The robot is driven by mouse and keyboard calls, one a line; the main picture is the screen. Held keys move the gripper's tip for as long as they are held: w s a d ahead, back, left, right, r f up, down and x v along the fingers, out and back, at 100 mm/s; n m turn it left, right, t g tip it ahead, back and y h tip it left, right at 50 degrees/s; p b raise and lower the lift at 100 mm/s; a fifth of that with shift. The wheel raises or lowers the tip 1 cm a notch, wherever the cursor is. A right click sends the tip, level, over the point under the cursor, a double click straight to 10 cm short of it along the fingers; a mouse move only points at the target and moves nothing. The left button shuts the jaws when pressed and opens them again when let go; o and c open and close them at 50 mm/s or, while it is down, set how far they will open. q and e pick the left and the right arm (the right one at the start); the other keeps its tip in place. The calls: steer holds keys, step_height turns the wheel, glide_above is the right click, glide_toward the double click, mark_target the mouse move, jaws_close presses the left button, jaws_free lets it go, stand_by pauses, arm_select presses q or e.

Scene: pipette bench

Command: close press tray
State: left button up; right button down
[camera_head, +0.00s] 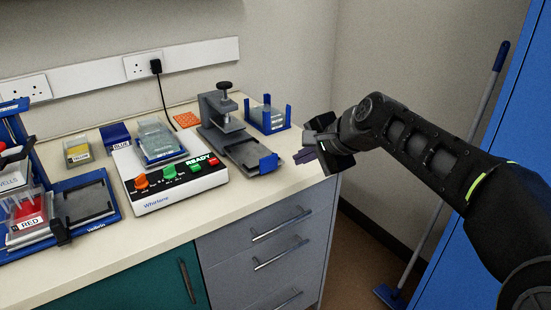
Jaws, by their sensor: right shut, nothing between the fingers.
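The grey press (217,118) stands on the bench, with a dark screw knob on top. Its flat grey tray (243,152) sticks out of the front, toward the bench's front edge. A blue handle piece (268,163) is at the tray's outer end. My right gripper (303,157) is shut and empty, just right of the blue handle, with a small gap seeming to lie between them. Its fingers point left toward the handle. My left gripper is not in view.
A blue-cornered rack (267,117) stands behind the tray. A white Whirlane machine (178,182) with coloured buttons is to the left, with a blue-framed device (110,190) farther left.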

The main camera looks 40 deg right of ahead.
mark_target(270, 161)
steer(key=x, duration=0.3)
steer(key=w+r+x, duration=0.1)
steer(key=x, duration=0.7)
steer(key=shift+w+r+p, duration=0.2)
steer(key=shift+p, duration=0.1)
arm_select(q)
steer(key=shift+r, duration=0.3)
arm_select(e)
steer(key=shift+w, duration=0.6)
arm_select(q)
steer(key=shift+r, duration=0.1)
